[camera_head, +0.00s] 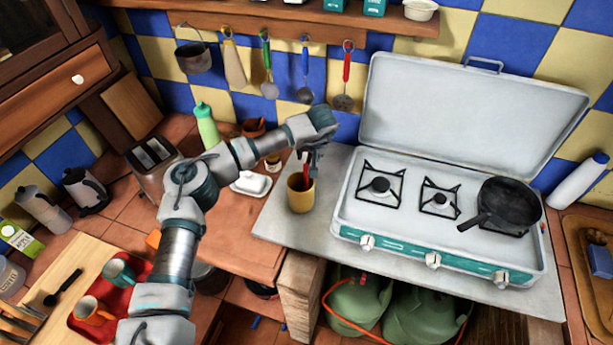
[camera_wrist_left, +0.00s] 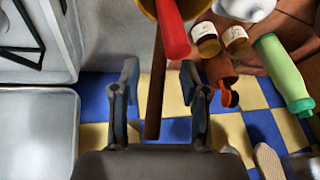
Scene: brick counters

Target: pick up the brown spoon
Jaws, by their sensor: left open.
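A yellow cup (camera_head: 301,196) stands on the grey counter left of the stove; its rim also shows at the top of the left wrist view (camera_wrist_left: 147,9). A brown handle, which looks like the brown spoon (camera_wrist_left: 155,100), comes out of it between my open left fingers. A thicker red handle (camera_wrist_left: 171,28) sticks out beside it and also shows in the head view (camera_head: 306,170). My left gripper (camera_head: 311,160) is just above the cup, its fingertips (camera_wrist_left: 159,75) on either side of the brown handle with gaps showing. The spoon's lower end is hidden. My right gripper is not in view.
The open camping stove (camera_head: 440,225) with a black pan (camera_head: 505,203) is to the right. A white butter dish (camera_head: 251,183), a green bottle (camera_head: 206,126) and a toaster (camera_head: 153,160) are to the left.

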